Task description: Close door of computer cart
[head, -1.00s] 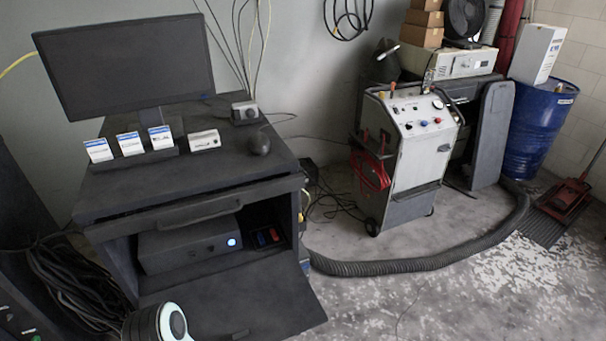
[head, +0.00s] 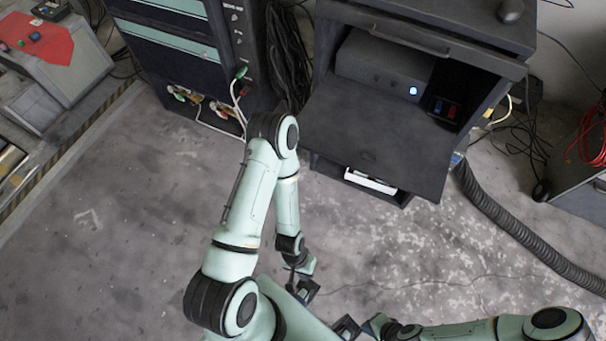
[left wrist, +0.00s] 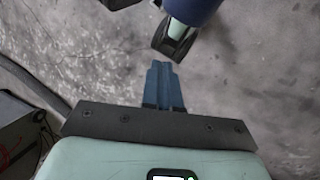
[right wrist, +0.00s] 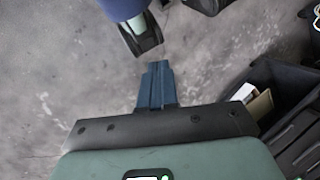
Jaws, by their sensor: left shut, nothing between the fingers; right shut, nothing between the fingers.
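The dark computer cart (head: 420,38) stands at the top of the head view. Its door (head: 375,135) is open, folded down and lying out flat in front of the compartment. A grey computer box (head: 385,65) with a lit blue button sits inside. My left gripper (head: 305,288) is shut and empty over the floor, below and in front of the door, apart from it. Its shut fingers show in the left wrist view (left wrist: 163,88). My right gripper (head: 347,327) is shut and empty near it, further from the cart. Its fingers show in the right wrist view (right wrist: 155,85).
Below the door is an open lower compartment with a white item (head: 370,180) in it. A dark cabinet with cables (head: 215,60) stands left of the cart. A ribbed hose (head: 520,235) lies to the right. The floor before the cart is clear.

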